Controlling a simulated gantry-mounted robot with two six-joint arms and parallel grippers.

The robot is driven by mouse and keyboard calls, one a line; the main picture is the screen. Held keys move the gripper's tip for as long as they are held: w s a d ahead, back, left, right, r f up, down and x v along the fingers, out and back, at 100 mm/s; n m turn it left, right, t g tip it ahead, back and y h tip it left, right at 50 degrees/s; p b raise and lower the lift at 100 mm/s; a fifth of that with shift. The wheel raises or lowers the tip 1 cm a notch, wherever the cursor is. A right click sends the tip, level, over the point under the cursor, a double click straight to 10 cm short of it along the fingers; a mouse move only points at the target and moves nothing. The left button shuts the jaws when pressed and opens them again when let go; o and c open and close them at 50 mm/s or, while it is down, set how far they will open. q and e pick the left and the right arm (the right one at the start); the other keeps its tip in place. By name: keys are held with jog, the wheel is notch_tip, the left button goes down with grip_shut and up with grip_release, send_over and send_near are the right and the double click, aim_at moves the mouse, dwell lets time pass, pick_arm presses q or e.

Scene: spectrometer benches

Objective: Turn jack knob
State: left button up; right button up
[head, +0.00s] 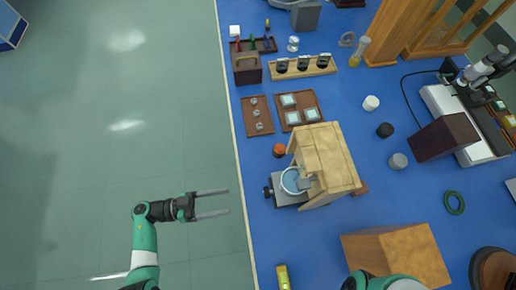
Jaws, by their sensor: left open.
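A small lab jack (288,199) with a grey body stands near the left edge of the blue bench, partly under a wooden housing. Its black knob (267,192) sticks out on the left side, toward the bench edge. A round light-blue dish (292,181) shows on top of the jack. My left gripper (228,201) is open and empty, left of the bench edge over the floor. Its two fingers point right toward the knob, with a clear gap between them and it. My right gripper is not in view; only part of that arm shows at the bottom.
The open-fronted wooden housing (334,158) stands over the jack's right side. An orange-topped item (279,150) stands just behind the knob. A yellow object (283,277) lies at the front edge. A wooden box (397,255) stands front right. Bench space between knob and yellow object is clear.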

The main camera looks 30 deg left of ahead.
aim_at(258, 196)
pick_arm(q)
jog(key=b+x, duration=0.2)
jog(key=x, duration=0.8)
jog(key=shift+w+d, duration=0.15)
jog(key=shift+w, duration=0.2)
jog(key=shift+w+d+r, duration=0.1)
jog(key=shift+w+d, duration=0.25)
jog(key=shift+c, duration=0.2)
grip_shut()
